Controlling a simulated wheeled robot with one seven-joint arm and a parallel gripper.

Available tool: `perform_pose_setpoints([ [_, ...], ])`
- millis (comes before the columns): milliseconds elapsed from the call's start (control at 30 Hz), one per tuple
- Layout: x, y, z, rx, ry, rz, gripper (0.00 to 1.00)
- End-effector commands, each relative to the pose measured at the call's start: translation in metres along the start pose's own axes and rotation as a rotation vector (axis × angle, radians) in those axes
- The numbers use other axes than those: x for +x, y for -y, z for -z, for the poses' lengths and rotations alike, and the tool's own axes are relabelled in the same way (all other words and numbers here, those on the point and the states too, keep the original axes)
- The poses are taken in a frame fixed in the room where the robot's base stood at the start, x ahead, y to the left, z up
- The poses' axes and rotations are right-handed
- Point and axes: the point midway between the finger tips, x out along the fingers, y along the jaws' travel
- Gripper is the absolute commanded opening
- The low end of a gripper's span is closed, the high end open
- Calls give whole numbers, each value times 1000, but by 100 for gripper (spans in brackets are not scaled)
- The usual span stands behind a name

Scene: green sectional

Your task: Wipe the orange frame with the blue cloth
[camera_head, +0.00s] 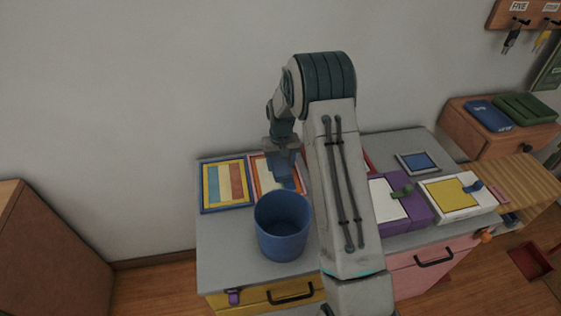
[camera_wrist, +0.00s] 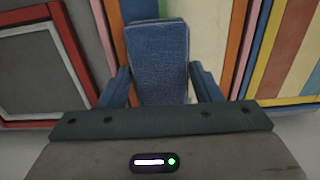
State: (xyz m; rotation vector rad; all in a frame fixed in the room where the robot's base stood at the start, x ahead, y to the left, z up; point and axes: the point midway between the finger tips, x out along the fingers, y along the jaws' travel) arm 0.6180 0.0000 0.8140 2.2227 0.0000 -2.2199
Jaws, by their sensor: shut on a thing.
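My gripper (camera_head: 283,158) is shut on the blue cloth (camera_wrist: 158,62), which sits as a folded pad between the two fingers in the wrist view. In the head view the cloth (camera_head: 287,181) shows below my gripper, over the orange frame (camera_head: 255,172). The frame lies flat on the grey cabinet top; its orange edge also shows in the wrist view (camera_wrist: 239,45). The cloth covers part of the frame's striped picture. I cannot tell whether the cloth touches the frame.
A blue-edged striped picture (camera_head: 205,188) lies left of the orange frame. A blue bin (camera_head: 282,228) stands in front. A red-edged frame (camera_wrist: 72,55) lies on the other side. A purple box (camera_head: 415,208) and a white-and-yellow one (camera_head: 447,193) are to the right.

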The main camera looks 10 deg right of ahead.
Motion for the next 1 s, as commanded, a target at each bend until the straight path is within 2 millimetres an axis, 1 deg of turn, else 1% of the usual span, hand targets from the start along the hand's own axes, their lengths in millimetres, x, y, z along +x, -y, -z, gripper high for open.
perform_pose_setpoints([
  [33,1,0,-5,0,3,0,38],
  [133,1,0,-11,0,3,0,38],
  [500,-3,0,-12,0,1,0,38],
  [667,-16,0,-11,0,0,0,38],
  [1000,-51,0,-11,0,1,0,38],
])
